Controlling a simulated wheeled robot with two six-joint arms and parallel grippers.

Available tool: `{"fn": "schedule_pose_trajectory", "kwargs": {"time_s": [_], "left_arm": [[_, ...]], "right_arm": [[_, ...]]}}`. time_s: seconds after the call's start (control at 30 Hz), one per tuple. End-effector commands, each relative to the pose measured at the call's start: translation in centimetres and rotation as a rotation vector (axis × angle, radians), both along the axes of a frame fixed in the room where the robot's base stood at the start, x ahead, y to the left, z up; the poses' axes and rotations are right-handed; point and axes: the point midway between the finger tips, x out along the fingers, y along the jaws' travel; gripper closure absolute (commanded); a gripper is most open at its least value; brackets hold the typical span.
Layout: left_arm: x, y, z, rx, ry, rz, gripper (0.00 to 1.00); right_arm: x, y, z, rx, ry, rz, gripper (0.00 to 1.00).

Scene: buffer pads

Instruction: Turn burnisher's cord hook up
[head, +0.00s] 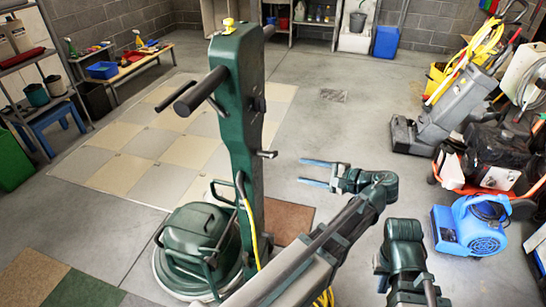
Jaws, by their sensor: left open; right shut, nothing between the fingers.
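The burnisher is a green upright machine (235,120) with a tall column, dark handle bars at the top and a round green base (196,243). A small grey hook-like peg (266,154) sticks out to the right from the column's side; it looks like the cord hook, roughly level, though its tip is too small to read. A yellow cord (252,232) hangs below along the column. My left gripper (315,173) is open and empty, its blue fingers pointing left toward the peg, apart from it. My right gripper (379,264) is at the lower right, mostly hidden by its own wrist.
A blue air mover (470,226) and a grey floor machine (425,120) stand at right. A brown pad (290,218) lies behind the column. Checkered tiles (165,150) cover the floor at left. A low bench and shelves line the left. Floor beyond my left gripper is clear.

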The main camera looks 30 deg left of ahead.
Motion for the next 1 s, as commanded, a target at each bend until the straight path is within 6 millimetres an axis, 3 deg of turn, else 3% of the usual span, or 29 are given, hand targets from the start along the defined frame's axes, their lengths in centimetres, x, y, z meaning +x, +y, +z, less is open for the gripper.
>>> {"fn": "schedule_pose_trajectory", "kwargs": {"time_s": [0.13,0.37,1.0], "left_arm": [[0.5,-0.7,1.7,0.083,0.007,-0.01,0.45],[0.5,-0.3,1.9,0.094,0.006,-0.009,0.45],[1.7,10.7,-0.4,0.092,0.005,-0.007,0.45]], "right_arm": [[0.0,0.0,0.0,0.0,0.0,0.0,1.0],[0.0,0.0,-0.2,0.0,0.0,0.0,1.0],[0.0,0.0,-2.4,0.0,0.0,0.0,1.0]]}}
